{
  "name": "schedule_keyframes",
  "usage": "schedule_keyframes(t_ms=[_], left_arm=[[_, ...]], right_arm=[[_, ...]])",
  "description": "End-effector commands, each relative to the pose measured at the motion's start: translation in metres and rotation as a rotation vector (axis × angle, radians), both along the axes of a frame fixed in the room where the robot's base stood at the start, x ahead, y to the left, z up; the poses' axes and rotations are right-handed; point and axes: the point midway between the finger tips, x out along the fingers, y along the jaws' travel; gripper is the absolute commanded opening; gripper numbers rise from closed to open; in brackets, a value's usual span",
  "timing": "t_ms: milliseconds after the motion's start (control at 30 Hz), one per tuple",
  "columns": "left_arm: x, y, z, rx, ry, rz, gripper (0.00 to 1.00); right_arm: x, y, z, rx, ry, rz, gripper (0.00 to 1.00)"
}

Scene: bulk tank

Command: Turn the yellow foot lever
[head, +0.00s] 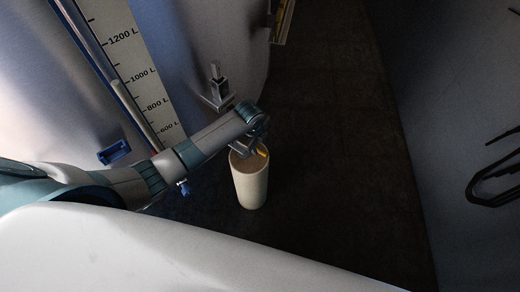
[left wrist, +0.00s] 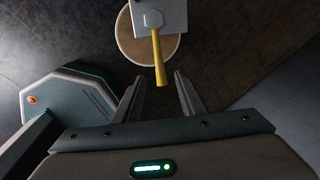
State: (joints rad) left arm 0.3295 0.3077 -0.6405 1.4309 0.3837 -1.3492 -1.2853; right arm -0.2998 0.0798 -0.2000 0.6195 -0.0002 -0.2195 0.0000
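The yellow foot lever (left wrist: 158,56) hangs from a hex hub on a pale plate (left wrist: 172,14) in the left wrist view. In the head view only a small yellow part of the lever (head: 262,152) shows beside my gripper. My left gripper (left wrist: 157,82) is open and empty. The lever's free end appears between its fingertips; I cannot tell the height gap, and I see no contact. In the head view the left gripper (head: 246,149) is over the cream cylinder's top, mostly hidden by the arm. My right gripper is out of view.
The cream round cylinder (head: 251,185) stands on the dark floor (head: 335,150) under the plate and lever. The large tank with a litre scale (head: 140,75) rises at the left, with a small valve (head: 216,85). A grey wall (head: 460,80) bounds the right; the floor between is clear.

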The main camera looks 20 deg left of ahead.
Motion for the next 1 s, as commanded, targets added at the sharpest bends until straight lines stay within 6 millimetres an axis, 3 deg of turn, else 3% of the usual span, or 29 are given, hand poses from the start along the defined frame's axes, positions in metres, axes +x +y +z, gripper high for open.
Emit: schedule_keyframes(t_ms=[600,1000], left_arm=[[0.011,-0.003,-0.057,0.000,0.001,0.002,0.37],[0.013,-0.004,-0.069,0.000,-0.001,0.000,0.37]], right_arm=[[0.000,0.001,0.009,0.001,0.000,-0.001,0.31],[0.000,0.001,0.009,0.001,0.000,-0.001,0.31]])
